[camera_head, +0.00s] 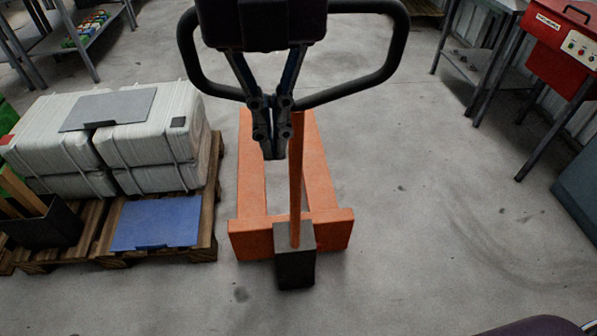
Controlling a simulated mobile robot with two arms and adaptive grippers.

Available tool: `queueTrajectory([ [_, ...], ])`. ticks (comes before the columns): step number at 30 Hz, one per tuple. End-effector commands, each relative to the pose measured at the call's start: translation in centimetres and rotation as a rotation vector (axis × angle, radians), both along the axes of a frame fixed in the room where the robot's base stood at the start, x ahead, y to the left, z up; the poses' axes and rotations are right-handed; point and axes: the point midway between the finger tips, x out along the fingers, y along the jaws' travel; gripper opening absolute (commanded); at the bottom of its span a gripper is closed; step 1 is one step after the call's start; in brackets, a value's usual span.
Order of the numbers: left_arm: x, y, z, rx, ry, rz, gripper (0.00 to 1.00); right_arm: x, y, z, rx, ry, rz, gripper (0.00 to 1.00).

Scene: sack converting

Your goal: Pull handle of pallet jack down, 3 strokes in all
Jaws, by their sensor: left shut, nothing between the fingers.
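The pallet jack (322,160) is orange and stands on the floor in the middle of the head view, with two forks running away from me and a dark block at its near end. Its orange shaft (296,190) rises upright to a dark loop handle (352,90) at the top of the picture. My left gripper (273,150) is in front of the loop's middle, pointing down, with its fingers shut and empty. It hides part of the loop and shaft. I cannot tell whether it touches the handle. My right gripper is not in view.
A wooden pallet (205,240) with white bales (150,130), a blue sheet (158,222) and a dark bin (48,228) is close on the left. A red machine (560,45) and a metal table (478,65) stand at right. Floor between is clear.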

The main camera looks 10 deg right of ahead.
Motion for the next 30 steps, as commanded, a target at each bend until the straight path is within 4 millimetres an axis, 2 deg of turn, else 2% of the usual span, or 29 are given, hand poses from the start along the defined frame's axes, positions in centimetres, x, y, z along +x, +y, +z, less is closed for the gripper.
queueTrajectory([
  [4,1.2,-0.1,-0.1,0.0,0.001,0.0,0.0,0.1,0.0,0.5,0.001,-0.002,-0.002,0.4],
  [14,1.5,-0.1,0.0,0.0,0.0,0.0,0.0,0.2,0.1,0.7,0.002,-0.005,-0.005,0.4],
  [17,2.4,-0.2,0.7,-0.001,0.002,0.002,0.0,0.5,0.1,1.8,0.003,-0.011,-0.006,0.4],
  [25,6.5,-0.3,2.3,0.0,0.003,0.002,0.0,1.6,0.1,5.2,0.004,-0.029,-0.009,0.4],
  [30,7.8,-0.3,2.3,0.0,0.001,0.0,0.0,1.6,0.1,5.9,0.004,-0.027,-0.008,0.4],
])
